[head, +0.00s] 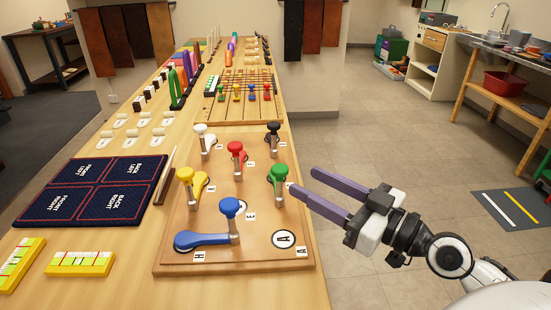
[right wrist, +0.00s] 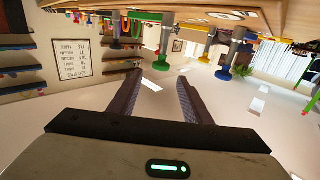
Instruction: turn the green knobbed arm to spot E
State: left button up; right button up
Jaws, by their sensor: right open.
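The green knobbed arm (head: 278,173) stands at the right side of the wooden board (head: 180,262) in the head view, its round knob raised on a grey post. The small E label (head: 251,216) lies on the board, in front of and left of the green arm. A round pale spot beside that label is partly hidden by the blue knobbed arm (head: 229,207). My right gripper (head: 303,179) is open and empty just right of the green knob, its two purple-grey fingers pointing at it. In the right wrist view, its fingers (right wrist: 158,78) are spread. My left gripper is out of view.
Red (head: 236,150), yellow (head: 187,175), white (head: 202,130) and black (head: 273,128) knobbed arms also stand on the board. A dark blue mat (head: 123,205) lies left of it. Open floor (head: 350,255) lies right of the table.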

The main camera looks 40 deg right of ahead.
aim_at(286, 170)
jog(key=p+x, duration=0.3)
jog(key=x, duration=0.4)
jog(key=shift+w+r+p, duration=0.1)
jog(key=shift+r+p, duration=0.05)
jog(key=shift+p, duration=0.2)
jog(key=shift+w+a+f, duration=0.2)
jog(key=shift+w+a, duration=0.05)
jog(key=shift+w, duration=0.45)
grip_shut()
